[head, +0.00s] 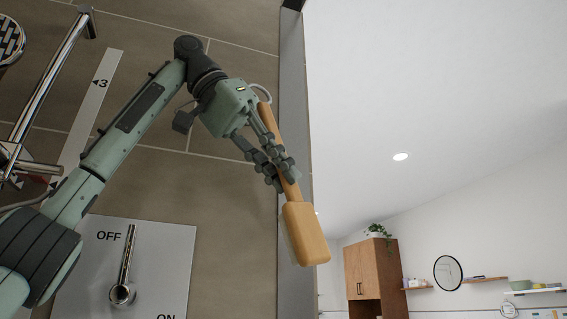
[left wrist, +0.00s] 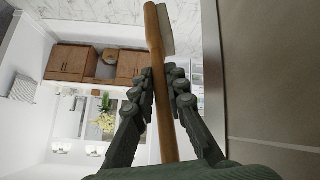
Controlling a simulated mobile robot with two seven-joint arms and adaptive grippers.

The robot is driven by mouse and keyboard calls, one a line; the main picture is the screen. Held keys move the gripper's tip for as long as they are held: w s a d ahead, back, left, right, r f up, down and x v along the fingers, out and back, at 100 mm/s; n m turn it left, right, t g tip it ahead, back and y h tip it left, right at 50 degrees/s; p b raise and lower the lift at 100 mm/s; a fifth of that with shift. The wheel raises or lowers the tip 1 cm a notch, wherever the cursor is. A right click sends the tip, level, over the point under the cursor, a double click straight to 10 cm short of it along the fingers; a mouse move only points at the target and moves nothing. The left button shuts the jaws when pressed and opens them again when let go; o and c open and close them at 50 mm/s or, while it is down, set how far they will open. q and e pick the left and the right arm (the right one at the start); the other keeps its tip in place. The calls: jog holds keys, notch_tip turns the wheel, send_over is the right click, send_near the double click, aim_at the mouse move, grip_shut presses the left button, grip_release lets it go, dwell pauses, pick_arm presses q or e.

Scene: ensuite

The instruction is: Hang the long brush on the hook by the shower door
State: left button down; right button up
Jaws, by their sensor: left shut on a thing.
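The long brush (head: 306,236) has a light wooden handle and a broad wooden head. In the head view it tilts, head down and to the right. My left gripper (head: 280,175) is shut on the handle, between its upper end and the head. In the left wrist view, the brush (left wrist: 158,60) runs up between the fingers (left wrist: 161,74). A pale loop (head: 261,92) shows at the handle's upper end; I cannot tell whether it belongs to the brush or is the hook. No other hook is clear. My right gripper is out of view.
A grey vertical metal strip (head: 293,60) edges the brown tiled wall (head: 225,180) behind the brush. Chrome shower pipes (head: 50,75) and an OFF/ON lever plate (head: 170,265) are at left. Right of the strip is open room, with a wooden cabinet (head: 371,275) far off.

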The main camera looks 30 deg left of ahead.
pick_arm(q)
jog(key=shift+w+a+f, duration=0.9)
jog(key=shift+w+a, duration=0.1)
jog(key=shift+a, duration=0.2)
jog(key=shift+f, duration=0.15)
jog(key=c, duration=1.5)
grip_release()
jog(key=shift+o, duration=0.2)
jog(key=shift+r, duration=0.2)
